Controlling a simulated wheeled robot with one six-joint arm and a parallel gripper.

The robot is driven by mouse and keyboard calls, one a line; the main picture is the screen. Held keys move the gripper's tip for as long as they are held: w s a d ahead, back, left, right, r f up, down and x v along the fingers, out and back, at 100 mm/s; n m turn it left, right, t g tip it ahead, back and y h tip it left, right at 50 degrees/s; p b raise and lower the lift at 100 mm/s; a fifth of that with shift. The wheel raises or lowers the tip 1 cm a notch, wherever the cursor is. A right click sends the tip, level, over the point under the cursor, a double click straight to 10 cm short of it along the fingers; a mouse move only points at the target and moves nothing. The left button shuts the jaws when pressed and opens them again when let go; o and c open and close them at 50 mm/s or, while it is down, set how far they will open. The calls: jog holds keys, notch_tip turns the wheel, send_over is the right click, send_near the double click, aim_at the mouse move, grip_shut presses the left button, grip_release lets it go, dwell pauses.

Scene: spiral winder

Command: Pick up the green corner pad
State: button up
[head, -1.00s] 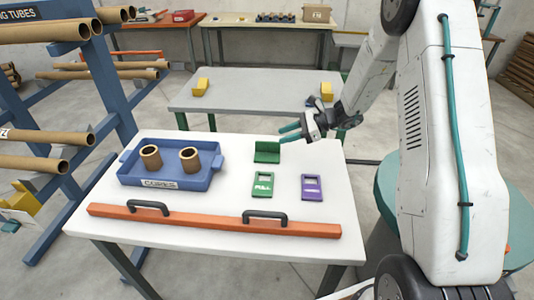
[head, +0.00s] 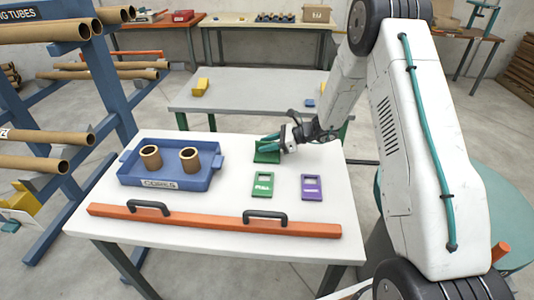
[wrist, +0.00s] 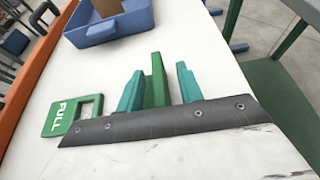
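In the wrist view the pad (wrist: 157,82) shows between the two teal fingers. My gripper (head: 268,141) is open at the pad, with one finger on each side of the upright wall. The lower part of the pad is hidden behind my gripper's body in that view.
A purple tag (head: 312,187) lies right of the green tag. A blue tray (head: 140,182) with two cardboard cores (head: 190,160) stands to the left. An orange bar (head: 200,222) with two dark handles runs along the front. A grey table (head: 240,92) stands behind.

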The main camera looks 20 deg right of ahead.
grip_shut()
jog(key=shift+r, duration=0.15)
